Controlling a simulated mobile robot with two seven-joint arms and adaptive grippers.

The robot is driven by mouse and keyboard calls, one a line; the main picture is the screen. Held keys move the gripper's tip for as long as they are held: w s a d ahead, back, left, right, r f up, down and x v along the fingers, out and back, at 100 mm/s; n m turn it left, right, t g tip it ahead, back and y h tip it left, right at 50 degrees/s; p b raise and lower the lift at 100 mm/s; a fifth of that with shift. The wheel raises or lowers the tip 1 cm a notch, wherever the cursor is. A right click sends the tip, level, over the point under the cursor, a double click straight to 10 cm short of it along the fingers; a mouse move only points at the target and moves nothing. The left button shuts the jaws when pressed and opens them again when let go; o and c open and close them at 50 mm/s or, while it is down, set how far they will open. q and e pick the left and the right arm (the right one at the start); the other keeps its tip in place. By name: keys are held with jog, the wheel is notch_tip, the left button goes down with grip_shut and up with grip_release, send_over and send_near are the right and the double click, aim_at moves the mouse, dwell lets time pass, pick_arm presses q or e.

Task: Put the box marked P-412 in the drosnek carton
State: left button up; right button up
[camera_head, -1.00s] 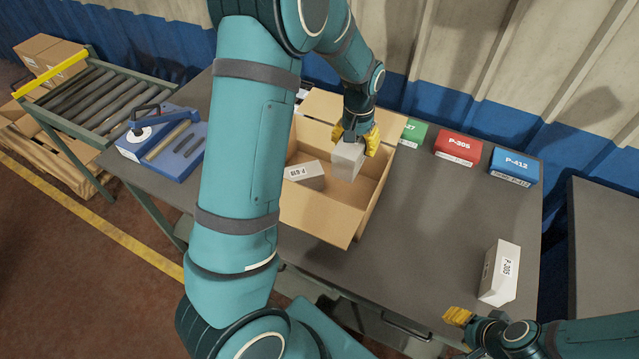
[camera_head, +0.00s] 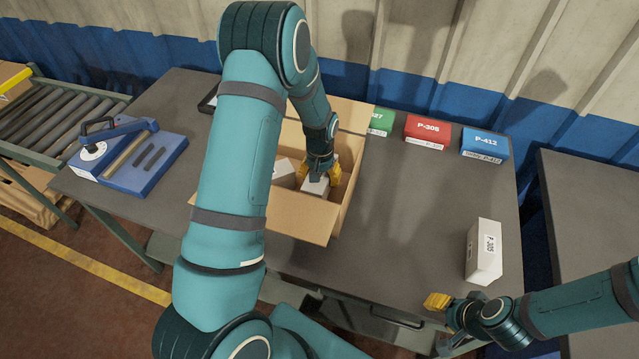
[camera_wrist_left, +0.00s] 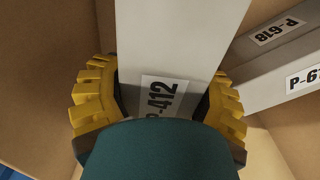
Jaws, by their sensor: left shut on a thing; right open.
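The white box marked P-412 (camera_wrist_left: 180,40) is between the yellow fingers of my left gripper (camera_wrist_left: 160,105), its label partly covered by the gripper. In the head view my left gripper (camera_head: 320,172) is shut on this box (camera_head: 316,187), which is down inside the open cardboard carton (camera_head: 290,222). Whether the box touches the carton floor cannot be told. Another white box, marked P-618 (camera_wrist_left: 290,75), lies in the carton beside it; it also shows in the head view (camera_head: 284,172). My right gripper (camera_head: 437,325) is open and empty near the table's front edge.
A white box marked P-305 (camera_head: 484,252) stands at the table's right. Red P-305 (camera_head: 427,132), blue P-412 (camera_head: 485,145) and green (camera_head: 381,121) boxes line the back. A blue tool (camera_head: 130,160) sits at left.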

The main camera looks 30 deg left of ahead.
pick_arm(q)
jog(key=shift+f, duration=1.5)
jog(key=shift+f, duration=0.1)
jog(key=o, duration=1.2)
jog(key=shift+c, duration=0.2)
notch_tip(320, 180, up, 12)
jog(key=shift+r, duration=0.1)
jog(key=shift+s, duration=0.1)
